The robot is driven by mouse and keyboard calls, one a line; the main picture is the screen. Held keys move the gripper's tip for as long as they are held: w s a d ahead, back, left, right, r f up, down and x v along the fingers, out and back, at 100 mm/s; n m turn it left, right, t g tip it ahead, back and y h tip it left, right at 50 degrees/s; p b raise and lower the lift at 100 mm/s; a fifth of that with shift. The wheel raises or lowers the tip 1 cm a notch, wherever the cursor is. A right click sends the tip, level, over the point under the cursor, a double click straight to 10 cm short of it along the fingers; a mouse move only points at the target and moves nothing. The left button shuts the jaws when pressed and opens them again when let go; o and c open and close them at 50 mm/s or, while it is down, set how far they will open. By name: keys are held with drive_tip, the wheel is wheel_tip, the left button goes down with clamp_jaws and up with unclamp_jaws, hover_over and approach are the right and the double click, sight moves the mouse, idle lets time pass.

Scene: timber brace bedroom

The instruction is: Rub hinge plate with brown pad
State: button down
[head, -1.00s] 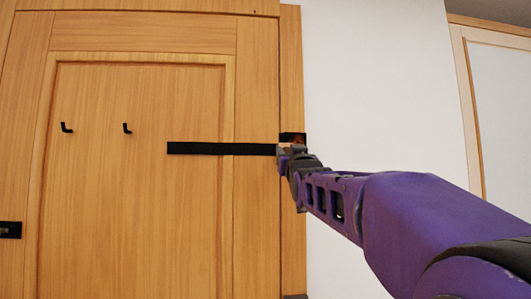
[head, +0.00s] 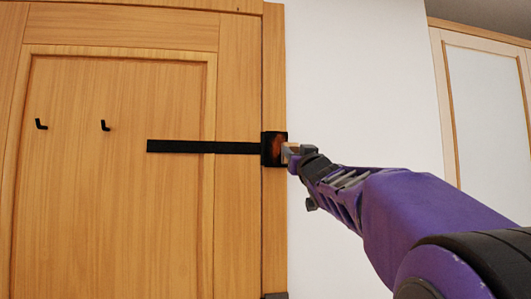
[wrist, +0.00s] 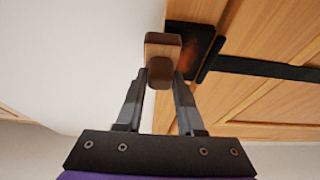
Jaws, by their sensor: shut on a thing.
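The hinge plate (head: 267,149) is a black plate with a rusty orange-brown patch, on the frame at the right end of a black strap across the wooden door. It also shows in the wrist view (wrist: 197,47), at the upper middle. My gripper (head: 292,152) is at the plate's right edge. In the wrist view, its two fingers are shut on the brown pad (wrist: 163,50), a small block. The pad is beside the plate and overlaps its edge in the picture; I cannot tell whether they touch. In the head view the pad is mostly hidden by my gripper.
The wooden door (head: 120,220) carries two black hooks (head: 104,126) and the black strap (head: 205,147). A white wall (head: 350,80) lies right of the frame, with a wood-framed white panel (head: 488,120) further right. The space in front of the wall and door looks clear.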

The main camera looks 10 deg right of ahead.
drive_tip(key=shift+d+r, duration=0.1)
drive_tip(key=shift+r, duration=0.6)
drive_tip(key=shift+a+f+b, duration=0.15)
drive_tip(key=shift+a+b, duration=0.95)
drive_tip(key=shift+a, duration=0.1)
drive_tip(key=a+b, duration=0.5)
drive_tip(key=d+p, duration=0.1)
drive_tip(key=p, duration=0.1)
drive_tip(key=d+r+p, duration=0.1)
drive_tip(key=p, duration=0.1)
drive_tip(key=d+p, duration=0.2)
drive_tip(key=shift+r+p, duration=0.4)
drive_tip(key=d, duration=0.3)
drive_tip(key=shift+d, duration=0.15)
